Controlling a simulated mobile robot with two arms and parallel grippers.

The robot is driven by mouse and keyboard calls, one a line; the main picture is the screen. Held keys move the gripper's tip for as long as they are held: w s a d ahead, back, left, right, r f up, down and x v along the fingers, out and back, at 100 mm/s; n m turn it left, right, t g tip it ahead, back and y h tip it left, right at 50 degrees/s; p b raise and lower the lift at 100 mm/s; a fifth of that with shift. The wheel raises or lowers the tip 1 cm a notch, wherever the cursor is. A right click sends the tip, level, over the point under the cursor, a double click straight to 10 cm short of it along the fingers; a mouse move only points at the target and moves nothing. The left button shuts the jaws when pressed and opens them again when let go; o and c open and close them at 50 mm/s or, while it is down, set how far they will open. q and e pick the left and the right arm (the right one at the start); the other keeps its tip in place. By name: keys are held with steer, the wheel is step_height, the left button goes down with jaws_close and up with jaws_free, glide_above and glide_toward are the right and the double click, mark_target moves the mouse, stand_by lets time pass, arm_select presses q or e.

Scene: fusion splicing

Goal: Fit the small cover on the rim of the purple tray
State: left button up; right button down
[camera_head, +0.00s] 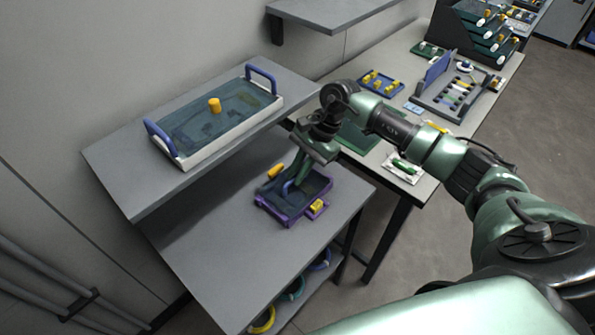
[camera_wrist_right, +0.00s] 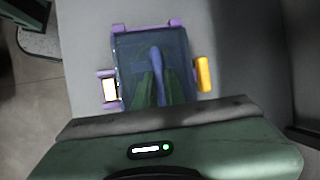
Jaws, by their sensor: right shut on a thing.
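The purple tray (camera_head: 292,220) sits on the lower grey shelf in the head view. Its purple corners (camera_wrist_right: 118,28) show around the cover in the wrist view. The small cover (camera_head: 318,186) is a dark blue, see-through panel with a blue handle. It lies over the tray, and in the wrist view the cover (camera_wrist_right: 133,60) roughly fills the tray's outline. I cannot tell whether it touches the rim all round. My right gripper (camera_head: 290,187) points down from above and is shut on the cover's blue handle (camera_wrist_right: 156,58). My left gripper is not in view.
Yellow latches (camera_head: 317,206) stick out at the tray's sides. The upper shelf (camera_head: 120,180) overhangs at left, bearing a larger white tray (camera_head: 215,146) with blue handles and a yellow knob. A workbench (camera_head: 405,50) with tools stands behind. The lower shelf's front is clear.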

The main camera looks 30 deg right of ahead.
steer(key=shift+f, duration=0.25)
steer(key=shift+f+b, duration=0.2)
steer(key=shift+b, duration=0.15)
steer(key=c, duration=1.5)
jaws_free()
steer(key=shift+r, duration=0.1)
steer(key=shift+r+p, duration=0.2)
steer(key=shift+p, duration=0.2)
steer(key=b+v, duration=0.3)
steer(key=v, duration=0.9)
steer(key=shift+f+b, duration=0.1)
steer(key=shift+b, duration=0.2)
